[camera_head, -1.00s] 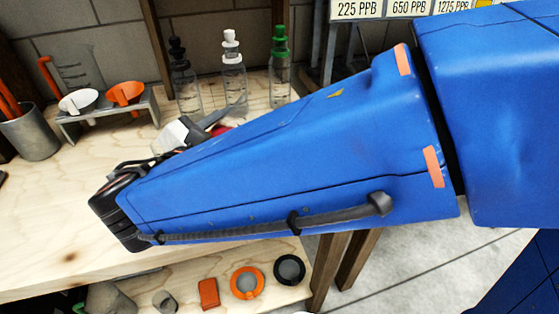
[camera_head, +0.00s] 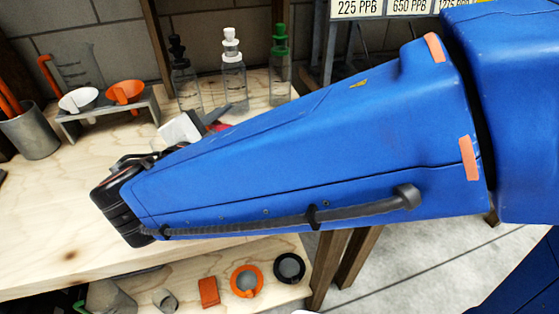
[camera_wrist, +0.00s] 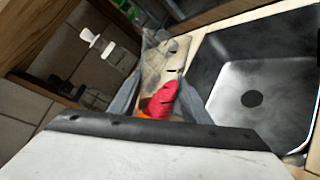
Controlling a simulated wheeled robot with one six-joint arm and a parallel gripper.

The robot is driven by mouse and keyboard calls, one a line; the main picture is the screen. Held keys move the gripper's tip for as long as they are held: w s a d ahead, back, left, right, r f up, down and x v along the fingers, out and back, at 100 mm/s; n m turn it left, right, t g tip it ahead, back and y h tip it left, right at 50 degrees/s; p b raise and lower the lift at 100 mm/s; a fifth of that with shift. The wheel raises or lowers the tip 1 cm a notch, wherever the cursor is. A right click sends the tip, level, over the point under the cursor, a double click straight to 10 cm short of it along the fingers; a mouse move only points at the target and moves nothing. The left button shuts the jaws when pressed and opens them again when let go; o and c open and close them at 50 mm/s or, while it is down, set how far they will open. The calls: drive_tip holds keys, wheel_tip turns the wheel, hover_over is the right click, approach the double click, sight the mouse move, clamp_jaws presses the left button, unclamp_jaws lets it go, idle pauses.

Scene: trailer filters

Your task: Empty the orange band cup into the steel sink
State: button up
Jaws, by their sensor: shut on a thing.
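My gripper (camera_wrist: 160,82) is shut on a cup with an orange band (camera_wrist: 145,113); only a small part of the band shows low between the grey fingers. A bright red patch (camera_wrist: 163,98) shows beside the band, and I cannot tell if it is in the cup or behind it. The steel sink (camera_wrist: 270,75), with a dark round drain, lies to the right of the gripper in the wrist view, apart from it. In the head view my blue arm hides most of the gripper and the cup; the sink is not visible there.
Bottles with black (camera_head: 184,85), white (camera_head: 234,75) and green (camera_head: 280,70) tops stand at the back of the wooden bench.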

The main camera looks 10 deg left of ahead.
drive_tip(key=shift+f+m+p, duration=0.4)
drive_tip(key=shift+f+m, duration=0.1)
drive_tip(key=shift+f, duration=0.3)
drive_tip(key=shift+f+m+g+y, duration=0.15)
drive_tip(key=shift+m+g+y, duration=0.15)
drive_tip(key=shift+m+y, duration=0.3)
idle(0.7)
drive_tip(key=shift+w+d+f+m, duration=0.1)
drive_tip(key=shift+d+f+m, duration=0.1)
drive_tip(key=shift+d+m, duration=0.5)
idle(0.4)
drive_tip(key=shift+f+m+y, duration=0.15)
drive_tip(key=shift+m+y, duration=0.45)
drive_tip(key=shift+m, duration=0.1)
drive_tip(key=shift+c, duration=0.2)
idle(0.8)
drive_tip(key=shift+w+d+r+m+g+y, duration=0.15)
drive_tip(key=shift+d+r+m+y, duration=0.2)
drive_tip(key=shift+r+m, duration=0.3)
drive_tip(key=shift+s+d+r+m+g+y, duration=0.15)
drive_tip(key=shift+d+r+m+y, duration=0.3)
drive_tip(key=shift+m, duration=0.3)
idle(1.7)
